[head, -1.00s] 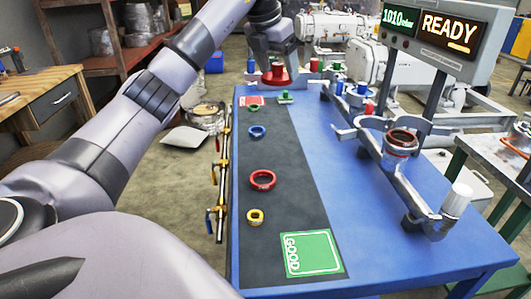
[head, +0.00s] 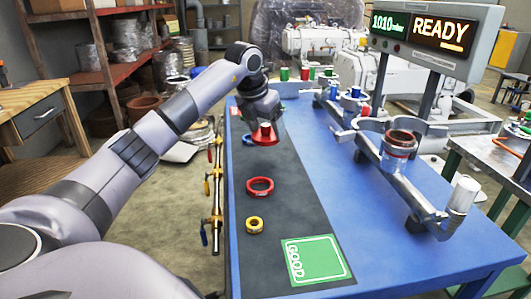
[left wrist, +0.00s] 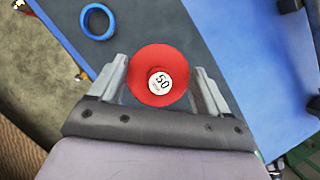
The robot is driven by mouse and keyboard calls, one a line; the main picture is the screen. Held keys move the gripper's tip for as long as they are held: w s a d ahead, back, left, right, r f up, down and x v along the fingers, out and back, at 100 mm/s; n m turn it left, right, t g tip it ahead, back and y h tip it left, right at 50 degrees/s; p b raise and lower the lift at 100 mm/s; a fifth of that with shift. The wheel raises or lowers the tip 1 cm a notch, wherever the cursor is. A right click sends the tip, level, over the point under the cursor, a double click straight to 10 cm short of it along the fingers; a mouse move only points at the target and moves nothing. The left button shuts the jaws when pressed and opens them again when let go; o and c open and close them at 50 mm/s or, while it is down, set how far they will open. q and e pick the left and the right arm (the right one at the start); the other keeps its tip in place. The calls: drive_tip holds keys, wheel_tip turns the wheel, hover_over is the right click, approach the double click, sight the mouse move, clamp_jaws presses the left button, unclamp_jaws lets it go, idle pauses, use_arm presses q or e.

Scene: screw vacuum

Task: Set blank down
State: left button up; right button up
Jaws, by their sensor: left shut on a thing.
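The red blank (head: 265,138) is a flanged disc with a narrower knob on top. In the left wrist view the blank (left wrist: 143,92) faces me with a white "50" label. My left gripper (head: 264,122) is shut on its knob, with one finger on each side; the fingers also show in the left wrist view (left wrist: 160,95). The blank is over the dark mat (head: 305,215), near the blue ring; its exact height above the mat is hard to tell. My right gripper is not in view.
A blue ring (left wrist: 98,22) lies beside the blank. A red ring (head: 260,187) and a yellow ring (head: 254,225) lie nearer on the mat. A green GOOD pad (head: 317,260) is at the front. Metal pipe fittings (head: 398,150) and a READY display (head: 438,30) stand right.

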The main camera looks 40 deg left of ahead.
use_arm(q)
drive_tip(key=shift+f+b, duration=0.4)
drive_tip(key=shift+f, duration=2.7)
drive_tip(key=shift+f, duration=0.15)
drive_tip(key=o, duration=1.1)
drive_tip(key=shift+c, duration=0.2)
drive_tip(key=shift+r, duration=0.3)
drive_tip(key=p+v, duration=0.1)
drive_tip(key=v, duration=1)
drive_tip(key=shift+s+r, duration=0.25)
drive_tip(key=shift+r, duration=0.05)
